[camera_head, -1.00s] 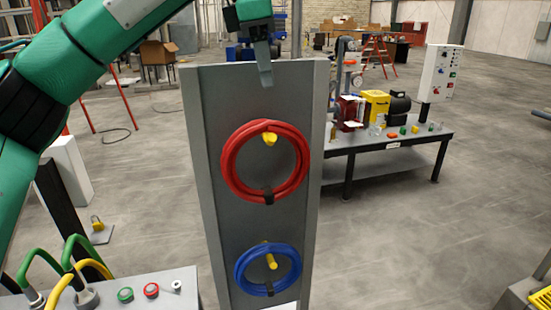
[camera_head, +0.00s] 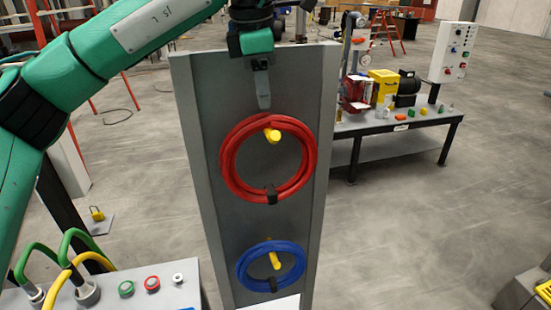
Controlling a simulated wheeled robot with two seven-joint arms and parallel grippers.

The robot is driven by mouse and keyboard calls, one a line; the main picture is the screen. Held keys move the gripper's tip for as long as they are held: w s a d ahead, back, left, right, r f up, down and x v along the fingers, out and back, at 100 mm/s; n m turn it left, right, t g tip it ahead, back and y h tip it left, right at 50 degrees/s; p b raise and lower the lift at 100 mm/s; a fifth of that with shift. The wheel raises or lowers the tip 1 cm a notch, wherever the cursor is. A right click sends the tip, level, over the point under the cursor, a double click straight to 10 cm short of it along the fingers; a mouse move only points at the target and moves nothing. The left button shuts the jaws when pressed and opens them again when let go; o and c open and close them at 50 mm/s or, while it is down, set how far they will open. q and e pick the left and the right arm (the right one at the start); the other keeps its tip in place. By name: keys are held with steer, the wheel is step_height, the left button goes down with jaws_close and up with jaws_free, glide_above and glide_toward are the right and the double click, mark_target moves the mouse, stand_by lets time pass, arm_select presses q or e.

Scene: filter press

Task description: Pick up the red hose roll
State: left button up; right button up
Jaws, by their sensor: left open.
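The red hose roll (camera_head: 230,165) hangs on a yellow peg (camera_head: 272,135) on a grey upright panel (camera_head: 212,215), with a dark strap at its bottom. My left gripper (camera_head: 263,100) is in front of the panel, just above the top of the red roll and its peg. It points down, is open and holds nothing; its fingers are seen edge-on, so the gap between them is hidden. I cannot tell how far it is from the panel in depth. My right gripper is not in view.
A blue hose roll (camera_head: 243,272) hangs on a lower yellow peg. A bench with hoses and buttons (camera_head: 150,300) stands at bottom left. A dark table (camera_head: 395,140) with a pump and small parts stands behind at right.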

mark_target(269, 117)
arm_select(q)
steer(key=f, duration=0.1)
steer(key=f+p, duration=0.1)
steer(key=w+d+f+p, duration=0.1)
steer(key=shift+f, duration=0.2)
steer(key=shift+w+f, duration=0.25)
steer(key=shift+f, duration=0.6)
steer(key=shift+c, duration=0.5)
steer(key=c, duration=0.7)
jaws_close()
steer(key=shift+s+r, duration=0.1)
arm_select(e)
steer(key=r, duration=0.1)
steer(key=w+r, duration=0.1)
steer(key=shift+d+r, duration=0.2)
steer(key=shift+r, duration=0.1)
